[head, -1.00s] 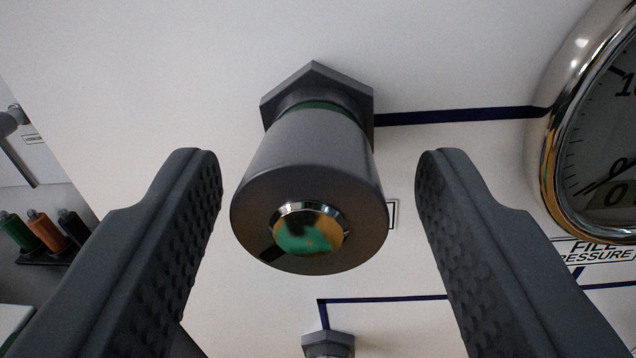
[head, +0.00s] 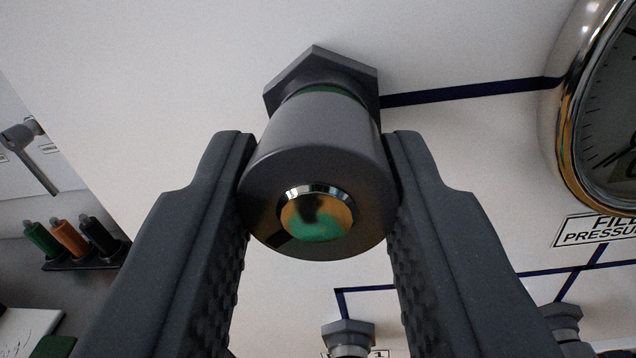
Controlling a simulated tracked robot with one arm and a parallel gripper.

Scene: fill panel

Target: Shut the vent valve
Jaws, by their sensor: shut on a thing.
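A dark grey round valve knob (head: 312,150) sticks out from the white panel in the middle of the head view. Its end has a shiny chrome-rimmed cap (head: 316,214) with green and orange reflections. A grey hex nut (head: 345,68) and a thin green ring (head: 325,90) sit at its base. My gripper (head: 318,175) is shut on the knob, one finger against each side. No label naming this knob is readable.
A chrome-rimmed gauge (head: 572,110) is at the right, above a "FILL PRESSURE" label (head: 595,231). Another fitting (head: 348,335) shows below, and one at lower right (head: 562,325). Dark blue lines (head: 470,92) cross the panel. Several coloured markers (head: 68,238) stand in a holder at left.

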